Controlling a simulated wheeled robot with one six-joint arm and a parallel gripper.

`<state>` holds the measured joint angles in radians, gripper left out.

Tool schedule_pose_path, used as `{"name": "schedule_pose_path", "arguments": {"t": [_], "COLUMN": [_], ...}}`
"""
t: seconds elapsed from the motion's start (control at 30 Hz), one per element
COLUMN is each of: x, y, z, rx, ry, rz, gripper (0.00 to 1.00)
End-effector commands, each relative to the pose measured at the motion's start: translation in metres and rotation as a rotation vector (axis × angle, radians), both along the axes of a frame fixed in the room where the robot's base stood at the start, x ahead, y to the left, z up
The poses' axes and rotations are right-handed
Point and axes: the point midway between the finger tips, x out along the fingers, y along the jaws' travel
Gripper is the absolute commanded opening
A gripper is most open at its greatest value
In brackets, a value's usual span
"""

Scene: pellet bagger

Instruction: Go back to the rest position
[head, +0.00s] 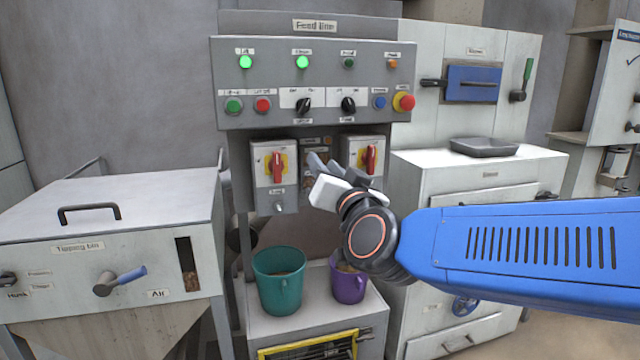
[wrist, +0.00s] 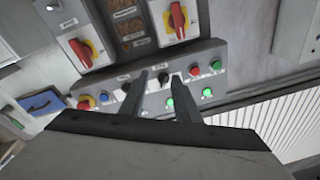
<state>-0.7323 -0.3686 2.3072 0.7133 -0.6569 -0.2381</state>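My gripper (head: 324,161) is in front of the feed line machine, below its control panel (head: 315,82) and between the two red rotary switches. In the wrist view its two dark fingers (wrist: 161,75) stand apart with nothing between them, and the panel shows behind them, turned upside down. The left red switch (head: 277,167) stands upright on its yellow plate. The right red switch (head: 370,159) is also upright, just right of my gripper. In the head view the gripper and wrist hide part of the middle of the machine. I cannot tell whether the fingertips touch anything.
A teal bucket (head: 279,284) and a purple bucket (head: 347,284) stand on the ledge below my wrist. A tipping bin (head: 130,215) is at left. At right, a grey tray (head: 484,147) sits on a white cabinet (head: 450,176). Two green lamps (head: 302,62) are lit.

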Motion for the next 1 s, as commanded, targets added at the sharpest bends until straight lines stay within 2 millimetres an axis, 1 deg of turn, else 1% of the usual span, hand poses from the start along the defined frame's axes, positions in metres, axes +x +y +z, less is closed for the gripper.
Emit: {"name": "schedule_pose_path", "arguments": {"t": [0.03, 0.17, 0.27, 0.37, 0.4, 0.47, 0.5, 0.57, 0.6, 0.67, 0.7, 0.77, 0.8, 0.9, 1.0], "x": [-0.001, -0.009, -0.020, -0.034, -0.042, -0.054, -0.062, -0.077, -0.088, -0.106, -0.119, -0.140, -0.154, -0.188, -0.217], "y": [-0.012, -0.035, -0.055, -0.080, -0.090, -0.108, -0.119, -0.138, -0.151, -0.170, -0.184, -0.204, -0.217, -0.245, -0.265], "z": [-0.009, -0.040, -0.067, -0.098, -0.111, -0.131, -0.144, -0.164, -0.177, -0.197, -0.210, -0.228, -0.239, -0.263, -0.278], "rx": [-0.033, -0.126, -0.199, -0.270, -0.300, -0.341, -0.368, -0.408, -0.432, -0.467, -0.489, -0.517, -0.534, -0.566, -0.585], "ry": [0.030, 0.129, 0.218, 0.318, 0.361, 0.429, 0.476, 0.549, 0.601, 0.680, 0.735, 0.820, 0.875, 1.003, 1.104], "rz": [0.017, 0.071, 0.100, 0.117, 0.121, 0.122, 0.120, 0.115, 0.109, 0.097, 0.086, 0.066, 0.052, 0.015, -0.015], "gripper": [0.29, 0.29, 0.29, 0.29, 0.29, 0.29, 0.29, 0.29, 0.29, 0.29, 0.29, 0.29, 0.29, 0.29, 0.29]}}
